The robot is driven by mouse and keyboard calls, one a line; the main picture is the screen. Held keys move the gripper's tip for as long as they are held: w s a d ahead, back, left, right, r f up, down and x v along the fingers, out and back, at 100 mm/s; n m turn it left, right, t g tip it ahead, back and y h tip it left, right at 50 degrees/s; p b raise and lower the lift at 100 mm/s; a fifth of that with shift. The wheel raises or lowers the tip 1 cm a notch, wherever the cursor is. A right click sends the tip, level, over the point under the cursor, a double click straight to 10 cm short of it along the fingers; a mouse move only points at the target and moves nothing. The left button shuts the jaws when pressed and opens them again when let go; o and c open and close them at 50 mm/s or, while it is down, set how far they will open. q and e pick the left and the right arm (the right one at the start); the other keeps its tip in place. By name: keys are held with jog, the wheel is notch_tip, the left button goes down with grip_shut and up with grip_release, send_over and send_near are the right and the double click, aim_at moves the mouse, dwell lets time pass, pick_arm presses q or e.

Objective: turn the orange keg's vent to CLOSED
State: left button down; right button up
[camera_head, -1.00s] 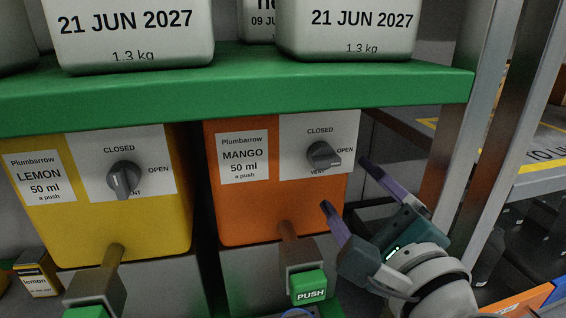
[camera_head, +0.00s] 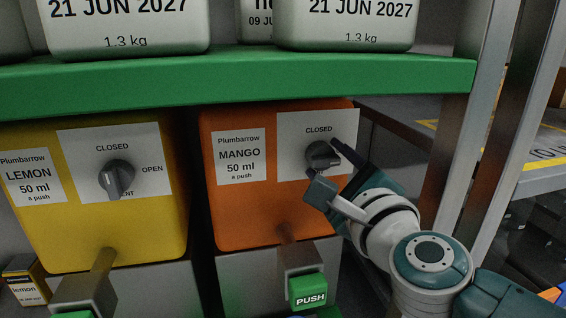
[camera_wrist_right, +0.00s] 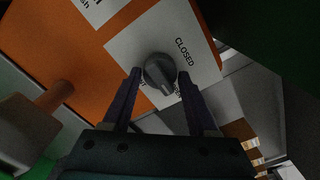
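The orange keg (camera_head: 262,215), labelled MANGO, hangs under the green shelf. Its grey vent knob (camera_head: 321,153) sits on a white plate (camera_head: 290,133) with CLOSED printed above it. My right gripper (camera_head: 323,165) is in front of the knob and hides part of it and the OPEN lettering. In the right wrist view, the gripper (camera_wrist_right: 158,78) is open, with one dark finger on each side of the knob (camera_wrist_right: 160,73). The knob's ridge points down there, away from CLOSED and near the partly covered lettering. Contact cannot be told. My left gripper is out of view.
A yellow LEMON keg (camera_head: 140,225) with a similar knob (camera_head: 117,178) hangs to the left. A green PUSH button (camera_head: 308,290) is below the orange keg's spout. The green shelf (camera_head: 240,85) runs above, and a metal post (camera_head: 486,130) stands right.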

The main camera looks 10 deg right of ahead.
grip_shut()
jog(key=shift+n, duration=0.4)
jog(key=n+p, duration=0.1)
jog(key=n, duration=0.2)
jog(key=shift+r+p, duration=0.1)
jog(key=shift+p, duration=0.2)
jog(key=n+p, duration=0.1)
jog(key=n, duration=0.4)
jog(key=shift+r+p, duration=0.1)
jog(key=shift+p, duration=0.25)
jog(key=n+p, duration=0.1)
jog(key=n, duration=0.4)
jog(key=n+p, duration=0.1)
jog(key=n, duration=0.3)
